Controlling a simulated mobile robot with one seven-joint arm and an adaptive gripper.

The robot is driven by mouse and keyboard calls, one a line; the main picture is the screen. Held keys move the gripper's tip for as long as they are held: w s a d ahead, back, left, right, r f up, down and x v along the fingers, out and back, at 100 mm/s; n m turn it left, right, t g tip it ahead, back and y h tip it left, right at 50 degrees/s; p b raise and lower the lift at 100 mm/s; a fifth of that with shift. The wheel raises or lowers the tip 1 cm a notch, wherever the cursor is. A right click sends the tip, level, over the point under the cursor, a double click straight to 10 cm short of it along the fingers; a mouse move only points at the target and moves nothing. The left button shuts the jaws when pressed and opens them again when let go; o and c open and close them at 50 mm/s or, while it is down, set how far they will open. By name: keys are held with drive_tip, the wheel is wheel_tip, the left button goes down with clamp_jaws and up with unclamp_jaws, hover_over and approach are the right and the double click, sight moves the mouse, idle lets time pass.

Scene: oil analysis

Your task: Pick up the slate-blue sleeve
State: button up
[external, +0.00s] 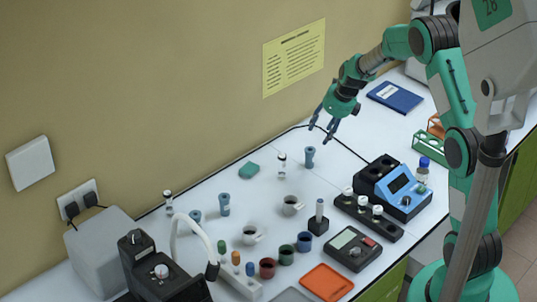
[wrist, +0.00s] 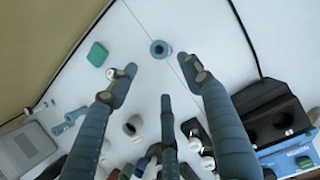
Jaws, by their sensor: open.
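A slate-blue sleeve (external: 310,157) with a flared top stands upright on the white bench, just below my gripper (external: 322,131). In the wrist view this sleeve (wrist: 160,49) shows from above as a ring with a dark hole, ahead of and between the spread fingertips. My gripper (wrist: 160,70) is open and empty, apart from the sleeve. Two similar blue sleeves stand further left, a taller one (external: 224,204) and a partly hidden one (external: 195,217).
A small capped vial (external: 282,163) and a teal block (external: 249,170) stand left of the sleeve. A blue instrument (external: 403,190) and a black rack (external: 367,217) are to the right. White cups (external: 291,205) stand nearer the front.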

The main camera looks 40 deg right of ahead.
drive_tip(key=b, duration=0.1)
hover_over(311, 150)
drive_tip(key=s+a, duration=0.1)
drive_tip(key=s, duration=0.2)
wheel_tip(311, 150, down, 7)
drive_tip(key=shift+f, duration=0.15)
drive_tip(key=shift+a+f, duration=0.1)
drive_tip(key=shift+b+x, duration=0.5)
drive_tip(key=shift+x, duration=2.05)
drive_tip(key=shift+w, duration=0.15)
drive_tip(key=c, duration=1.1)
